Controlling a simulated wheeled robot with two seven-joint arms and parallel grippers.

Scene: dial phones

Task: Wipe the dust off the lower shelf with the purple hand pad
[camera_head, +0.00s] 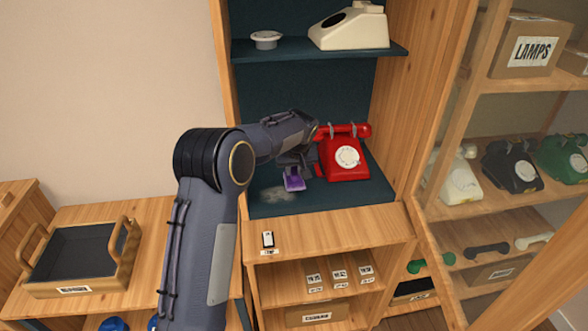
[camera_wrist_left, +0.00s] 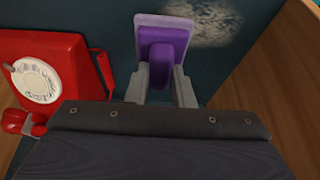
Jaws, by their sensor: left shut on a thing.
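The purple hand pad (camera_head: 294,181) is held by my left gripper (camera_head: 289,166) over the dark lower shelf (camera_head: 325,197). In the left wrist view the pad (camera_wrist_left: 164,50) sits between the two fingers of my left gripper (camera_wrist_left: 160,85), which is shut on its raised grip. A pale grey dust patch (camera_head: 277,194) lies on the lower shelf, just left of the pad. It also shows in the left wrist view (camera_wrist_left: 202,22), beside the pad. I cannot tell whether the pad touches the shelf. My right gripper is not in view.
A red dial phone (camera_head: 345,155) stands on the lower shelf close to the right of my left gripper. The upper shelf (camera_head: 350,50) holds a cream phone (camera_head: 349,28) and a small white dish (camera_head: 266,39). Wooden cabinet walls bound the shelf on both sides.

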